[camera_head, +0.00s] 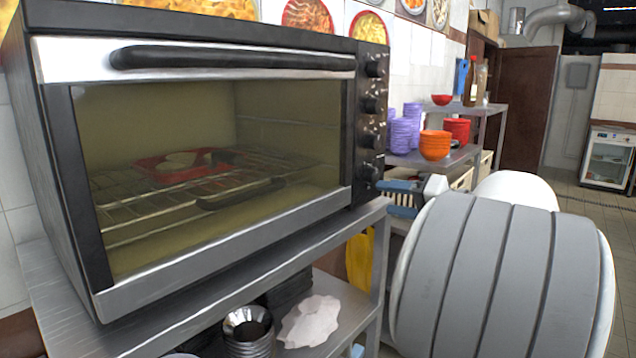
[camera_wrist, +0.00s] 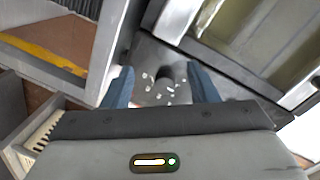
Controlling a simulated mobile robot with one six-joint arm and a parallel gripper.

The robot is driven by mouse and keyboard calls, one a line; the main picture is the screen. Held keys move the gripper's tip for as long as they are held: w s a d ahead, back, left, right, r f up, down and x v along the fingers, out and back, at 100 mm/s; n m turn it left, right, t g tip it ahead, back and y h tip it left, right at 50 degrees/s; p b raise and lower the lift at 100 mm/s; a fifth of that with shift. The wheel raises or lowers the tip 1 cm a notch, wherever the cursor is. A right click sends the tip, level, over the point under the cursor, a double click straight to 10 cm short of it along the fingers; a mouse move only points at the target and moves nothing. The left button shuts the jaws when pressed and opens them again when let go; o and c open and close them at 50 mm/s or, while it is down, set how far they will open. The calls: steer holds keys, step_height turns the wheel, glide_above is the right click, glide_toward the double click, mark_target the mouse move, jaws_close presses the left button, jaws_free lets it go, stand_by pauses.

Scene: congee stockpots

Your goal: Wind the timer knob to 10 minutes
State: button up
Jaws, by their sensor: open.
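The toaster oven (camera_head: 200,52) has a column of black knobs on the right of its front. The lowest knob (camera_head: 369,172) is just beyond my gripper (camera_head: 388,197), whose blue fingers point left toward the panel. In the wrist view, one dark knob (camera_wrist: 165,72) with white marks around it lies between the fingertips of my gripper (camera_wrist: 163,84). The fingers are open, with clear space on both sides of the knob. I cannot see contact. No label is readable, so I cannot tell which knob is the timer or its setting.
The oven stands on a metal shelf (camera_head: 45,300); its glass door is shut over a red dish (camera_head: 165,173). Metal bowls (camera_head: 247,328) sit below. Orange bowls (camera_head: 435,146) and purple bowls (camera_head: 403,134) stand on a shelf behind. Open floor (camera_head: 600,203) lies at far right.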

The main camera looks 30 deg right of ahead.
mark_target(376, 177)
steer(key=d+r+t+h, duration=0.1)
steer(key=d+r+t, duration=0.1)
steer(key=d, duration=0.2)
steer(key=p+x, duration=0.1)
steer(key=x, duration=0.6)
steer(key=shift+a+f, duration=0.1)
steer(key=shift+a, duration=0.1)
steer(key=shift+c, duration=0.2)
steer(key=c, duration=0.9)
steer(key=shift+c, duration=0.2)
